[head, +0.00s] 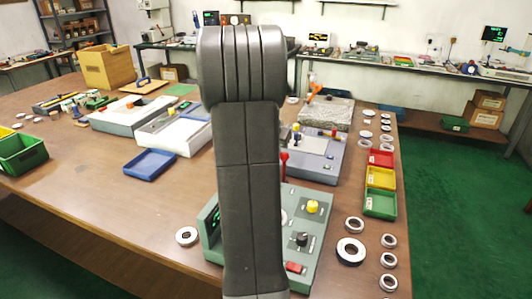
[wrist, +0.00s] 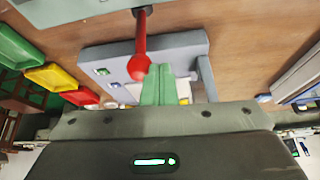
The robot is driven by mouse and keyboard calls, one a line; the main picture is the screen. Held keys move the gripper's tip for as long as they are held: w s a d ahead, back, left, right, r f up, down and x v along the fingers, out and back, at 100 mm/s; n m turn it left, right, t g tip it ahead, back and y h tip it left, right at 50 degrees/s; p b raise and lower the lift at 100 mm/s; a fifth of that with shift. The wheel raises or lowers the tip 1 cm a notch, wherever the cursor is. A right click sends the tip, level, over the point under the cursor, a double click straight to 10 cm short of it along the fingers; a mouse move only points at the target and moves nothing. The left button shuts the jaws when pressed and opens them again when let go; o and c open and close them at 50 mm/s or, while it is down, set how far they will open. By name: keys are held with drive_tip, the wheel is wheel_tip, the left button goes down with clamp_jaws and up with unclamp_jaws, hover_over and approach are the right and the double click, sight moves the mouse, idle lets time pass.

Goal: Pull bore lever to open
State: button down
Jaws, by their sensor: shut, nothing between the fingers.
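In the head view a red lever (head: 284,160) stands at the back of the green-grey station (head: 318,240), partly hidden by my arm. My gripper (wrist: 157,82) has green fingers, shut with nothing between them. The fingertips are close beside the red ball and partly overlap it in the wrist view; I cannot tell if they touch. In the head view my arm hides the gripper. The station has a yellow knob (head: 312,207) and a black knob (head: 302,239).
A grey station (head: 318,160) stands behind the green-grey one. Red, yellow and green bins (head: 380,203) and several bearing rings (head: 350,250) line the right side. A blue tray (head: 150,164) lies to the left. Bare tabletop (head: 110,215) is at front left.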

drive_tip(key=s+d+b, duration=0.1)
drive_tip(key=s+d, duration=0.1)
drive_tip(key=d, duration=0.4)
drive_tip(key=shift+s+f+y, duration=0.25)
drive_tip(key=shift+s+y, duration=0.05)
drive_tip(key=shift+s+d, duration=0.1)
idle(0.3)
